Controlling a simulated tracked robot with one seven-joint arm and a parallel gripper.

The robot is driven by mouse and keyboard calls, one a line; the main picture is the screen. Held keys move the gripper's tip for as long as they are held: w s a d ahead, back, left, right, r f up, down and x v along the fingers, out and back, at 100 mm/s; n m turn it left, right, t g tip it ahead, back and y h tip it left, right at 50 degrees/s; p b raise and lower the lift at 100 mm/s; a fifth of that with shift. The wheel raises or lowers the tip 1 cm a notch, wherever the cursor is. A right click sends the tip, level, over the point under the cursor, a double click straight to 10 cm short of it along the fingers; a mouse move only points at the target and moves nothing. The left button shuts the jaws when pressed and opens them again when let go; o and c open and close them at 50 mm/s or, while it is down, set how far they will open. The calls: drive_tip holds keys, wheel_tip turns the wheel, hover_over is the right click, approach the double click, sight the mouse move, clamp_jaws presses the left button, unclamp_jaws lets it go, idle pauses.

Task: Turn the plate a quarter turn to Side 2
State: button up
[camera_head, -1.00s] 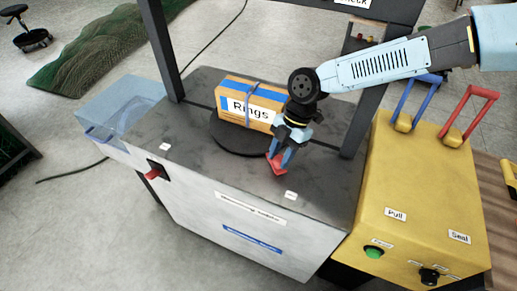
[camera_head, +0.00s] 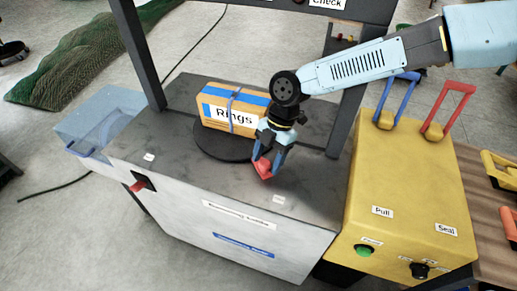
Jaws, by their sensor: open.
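The plate (camera_head: 222,152) is a dark round disc on the grey table top. An orange and blue box marked "Rings" (camera_head: 212,112) sits upright on it, with a blue band around it. My gripper (camera_head: 267,163) points down at the plate's right front edge. Its blue fingers are open on either side of a small red piece (camera_head: 262,168). I cannot tell whether the fingers touch this piece or whether it is fixed to the plate. The gripper hides the box's right end and part of the plate's right side.
Two small white labels, one on the left (camera_head: 148,157) and one in front (camera_head: 278,199), lie on the table top, too small to read. Dark posts rise beside the plate. A yellow cabinet (camera_head: 410,180) with blue and red handles adjoins on the right. A clear bin (camera_head: 95,120) hangs at left.

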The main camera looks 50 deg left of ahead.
drive_tip(key=shift+r, duration=0.1)
drive_tip(key=shift+r, duration=0.25)
wheel_tip(320, 180, up, 2)
drive_tip(key=shift+r, duration=0.15)
drive_tip(key=s+d+r, duration=0.2)
drive_tip(key=d+r, duration=0.3)
drive_tip(key=d, duration=0.1)
drive_tip(key=s+d+r, duration=0.3)
drive_tip(key=d+r, duration=0.2)
drive_tip(key=d, duration=0.2)
drive_tip(key=shift+s, duration=0.25)
drive_tip(key=shift+w, duration=0.1)
